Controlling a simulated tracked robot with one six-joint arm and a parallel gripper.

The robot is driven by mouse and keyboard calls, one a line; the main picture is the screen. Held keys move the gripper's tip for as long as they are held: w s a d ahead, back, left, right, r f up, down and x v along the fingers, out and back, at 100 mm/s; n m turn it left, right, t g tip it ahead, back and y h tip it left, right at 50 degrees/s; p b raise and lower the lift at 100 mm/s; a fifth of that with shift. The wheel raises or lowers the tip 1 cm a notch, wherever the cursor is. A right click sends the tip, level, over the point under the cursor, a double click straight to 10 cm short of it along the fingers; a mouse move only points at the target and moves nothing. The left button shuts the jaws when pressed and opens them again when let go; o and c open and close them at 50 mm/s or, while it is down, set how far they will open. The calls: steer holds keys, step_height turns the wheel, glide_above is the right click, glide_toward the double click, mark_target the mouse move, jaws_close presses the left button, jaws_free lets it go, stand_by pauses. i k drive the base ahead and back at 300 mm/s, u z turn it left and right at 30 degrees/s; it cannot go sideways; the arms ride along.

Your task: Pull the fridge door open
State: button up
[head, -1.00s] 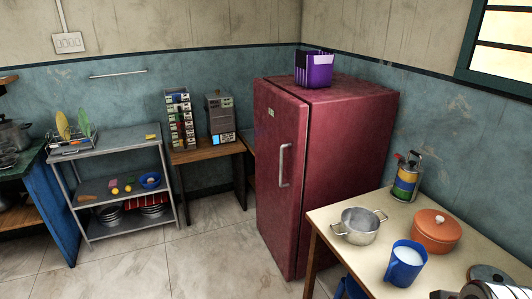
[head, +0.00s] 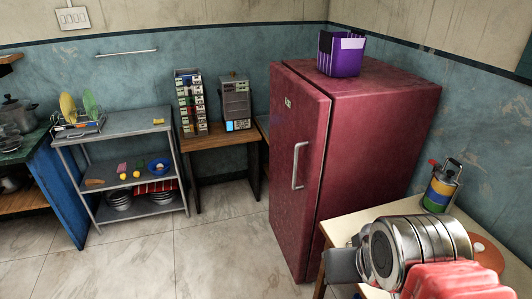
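The red fridge (head: 375,150) stands against the back right corner in the head view. Its door (head: 300,170) is shut and faces left toward the room. A pale vertical bar handle (head: 298,165) sits on the door near its right edge. My arm enters at the lower right, with a silver, ringed wrist link and a red part. My gripper (head: 342,265) seems to be the grey block at its left end, below and to the right of the handle in the picture. Its fingers cannot be made out. Nothing appears to touch the handle.
A cream table (head: 345,228) stands in front of the fridge's right side, partly hidden by my arm. A purple holder (head: 341,55) sits on the fridge. The tiled floor (head: 225,245) left of the door is clear.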

mark_target(299, 113)
steer(key=u, duration=0.35)
steer(key=i, duration=0.55)
steer(key=u, duration=1)
steer(key=i, duration=0.9)
steer(key=u, duration=0.55)
